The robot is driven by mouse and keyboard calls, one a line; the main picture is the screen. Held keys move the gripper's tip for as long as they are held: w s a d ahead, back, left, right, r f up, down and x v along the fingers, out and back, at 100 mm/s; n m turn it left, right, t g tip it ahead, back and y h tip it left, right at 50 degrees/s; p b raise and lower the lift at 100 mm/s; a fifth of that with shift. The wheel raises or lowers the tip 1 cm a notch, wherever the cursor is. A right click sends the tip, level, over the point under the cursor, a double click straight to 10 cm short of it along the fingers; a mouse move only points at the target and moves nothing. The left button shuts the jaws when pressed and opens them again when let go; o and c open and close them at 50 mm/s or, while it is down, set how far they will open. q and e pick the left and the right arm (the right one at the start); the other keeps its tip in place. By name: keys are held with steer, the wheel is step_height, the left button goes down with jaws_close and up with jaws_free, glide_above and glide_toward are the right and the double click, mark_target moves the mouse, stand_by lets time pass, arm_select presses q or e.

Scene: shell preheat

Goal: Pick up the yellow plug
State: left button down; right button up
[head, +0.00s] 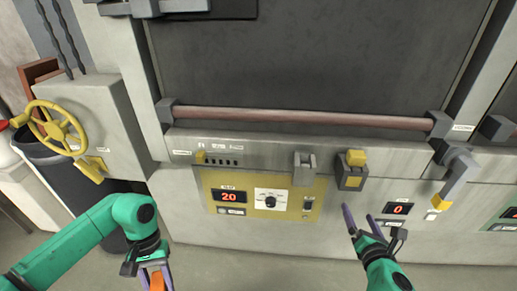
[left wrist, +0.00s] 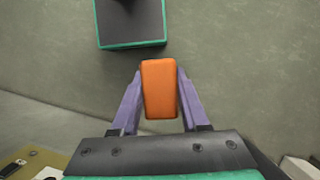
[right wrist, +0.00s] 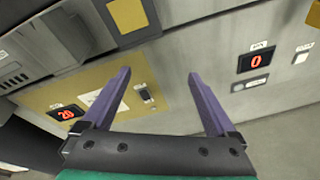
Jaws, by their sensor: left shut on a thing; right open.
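The yellow plug (head: 356,158) appears to be the yellow block seated in a grey socket (head: 343,179) on the panel, right of centre in the head view. A yellow face on a grey block, at the top of the right wrist view (right wrist: 128,15), seems to be part of the same fitting. My right gripper (head: 359,213) is open and empty, below and in front of the socket, its purple fingers apart (right wrist: 160,73). My left gripper (head: 156,282) is shut on an orange block (left wrist: 159,88), low at the left, away from the panel.
A tan control panel (head: 260,213) reads 20; a second display (head: 398,208) reads 0. An empty-looking grey bracket (head: 304,168) stands left of the socket. A long bar (head: 300,117) runs above. A grey lever with yellow tip (head: 455,180) juts out at right; a yellow handwheel (head: 57,127) is at left.

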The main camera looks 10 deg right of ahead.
mark_target(357, 163)
arm_select(q)
steer(key=shift+w+a+r, duration=0.1)
steer(key=shift+a+r, duration=0.05)
steer(key=shift+r, duration=0.45)
steer(key=shift+w+a+r, duration=0.1)
steer(key=shift+a+r, duration=0.05)
steer(key=shift+r, duration=0.4)
arm_select(e)
step_height(357, 163, up, 12)
steer(key=a+n+t, duration=0.2)
steer(key=n+t, duration=0.1)
steer(key=n, duration=0.2)
arm_select(q)
steer(key=shift+s+r+p, duration=0.15)
steer(key=shift+r+p, duration=0.65)
steer(key=shift+p, duration=0.1)
steer(key=shift+r+p, duration=0.95)
steer(key=shift+p, duration=0.05)
arm_select(e)
steer(key=shift+h, duration=0.3)
steer(key=x, duration=1.1)
steer(key=shift+s+d+f, duration=0.1)
steer(key=shift+d+f, duration=0.05)
arm_select(q)
steer(key=shift+d, duration=0.1)
arm_select(e)
steer(key=shift+w+d+f, duration=0.15)
steer(key=shift+w, duration=0.2)
steer(key=shift+f, duration=0.1)
jaws_close()
